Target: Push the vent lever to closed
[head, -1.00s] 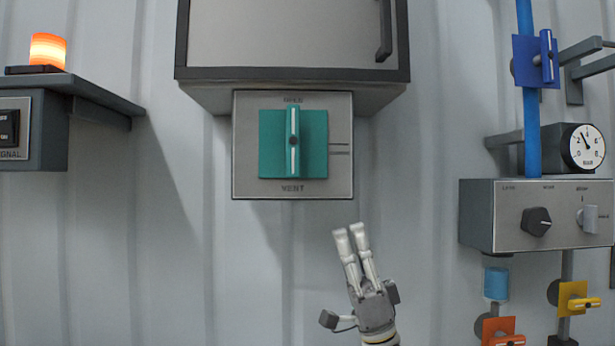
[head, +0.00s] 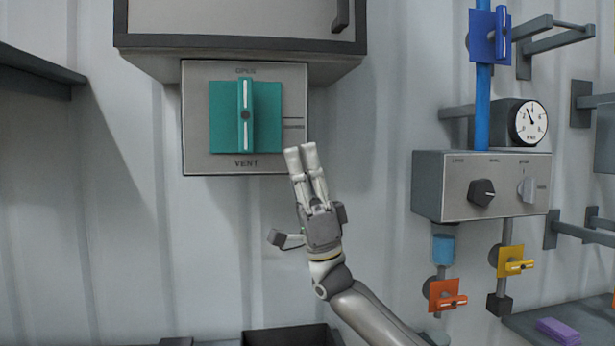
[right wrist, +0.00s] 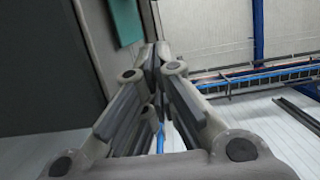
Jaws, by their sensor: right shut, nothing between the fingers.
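The vent lever (head: 245,115) is a teal handle with a white line, standing upright on a teal square on the grey vent panel (head: 196,155). It points at the word OPEN at the top. Tick marks are on the panel's right side. My left gripper is not in view.
A grey cabinet (head: 240,40) overhangs the panel. To the right are a control box (head: 430,185) with knobs, a gauge (head: 529,122), and blue (head: 489,35), yellow (head: 511,261) and orange (head: 444,295) valves. Wall left of my right gripper is clear.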

